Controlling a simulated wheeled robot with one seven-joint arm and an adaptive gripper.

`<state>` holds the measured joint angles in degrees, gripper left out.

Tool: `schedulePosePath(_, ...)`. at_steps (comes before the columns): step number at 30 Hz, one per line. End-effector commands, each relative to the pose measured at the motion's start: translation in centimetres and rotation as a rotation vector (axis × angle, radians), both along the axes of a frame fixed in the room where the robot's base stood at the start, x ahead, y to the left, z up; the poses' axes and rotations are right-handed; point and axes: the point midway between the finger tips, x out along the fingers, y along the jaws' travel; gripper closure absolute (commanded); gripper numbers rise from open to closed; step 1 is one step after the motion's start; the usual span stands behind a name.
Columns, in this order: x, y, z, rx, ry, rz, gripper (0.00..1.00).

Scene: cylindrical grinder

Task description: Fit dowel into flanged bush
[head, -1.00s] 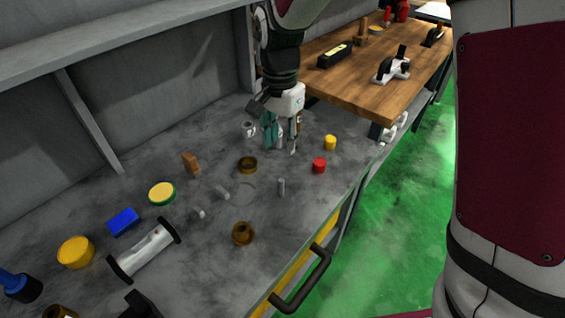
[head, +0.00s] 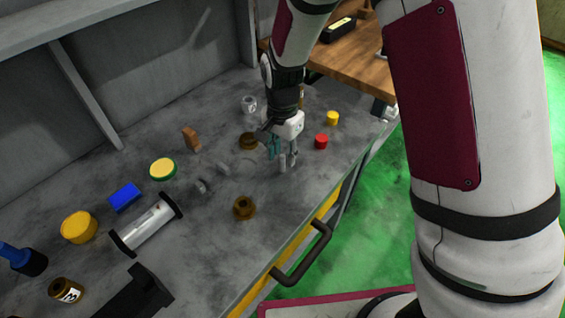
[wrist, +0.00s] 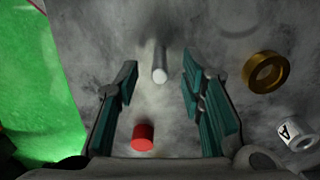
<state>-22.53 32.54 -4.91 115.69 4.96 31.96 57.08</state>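A slim grey dowel (head: 282,165) stands upright on the grey bench top. My gripper (head: 283,157) points down over it, fingers apart. In the wrist view my gripper (wrist: 160,95) is open and empty, and the dowel (wrist: 160,66) shows between and beyond the fingertips, not gripped. A brass piece that looks like the flanged bush (head: 244,207) sits on the bench to the front left of the dowel, its hole facing up. It is not in the wrist view.
A red cylinder (head: 321,141) and a yellow one (head: 332,118) stand right of my gripper. A brass ring (head: 248,141) and a clear labelled piece (head: 249,103) are behind. Small grey parts (head: 201,187) lie left. A black drawer handle (head: 303,254) juts from the bench front.

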Motion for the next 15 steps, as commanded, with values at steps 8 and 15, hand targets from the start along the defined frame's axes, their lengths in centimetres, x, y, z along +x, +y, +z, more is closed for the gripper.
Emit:
schedulePosePath(8,-0.02,0.01,-0.34,0.0,0.0,0.0,0.64)
schedulePosePath(15,-0.02,0.01,-0.33,0.0,0.0,0.0,1.0)
